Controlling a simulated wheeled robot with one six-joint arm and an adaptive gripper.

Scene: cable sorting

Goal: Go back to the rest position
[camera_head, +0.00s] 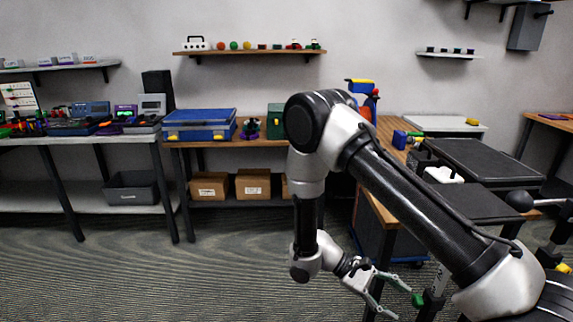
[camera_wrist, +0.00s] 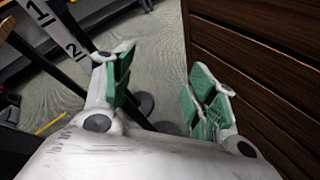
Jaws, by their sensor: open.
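My gripper (camera_head: 402,298) hangs low in the head view, near the right-hand bench and above the floor. It is also seen in the wrist view (camera_wrist: 158,95), with its two green-padded fingers spread apart and nothing between them. My arm crosses the right half of the head view, bent at a high elbow. No cable shows in the gripper.
A dark wooden panel (camera_wrist: 240,38) stands close to the right finger in the wrist view. A wooden-topped bench (camera_head: 380,208) with a black case (camera_head: 478,160) stands on the right. Shelved benches line the back wall. The grey floor (camera_head: 150,280) is open at left.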

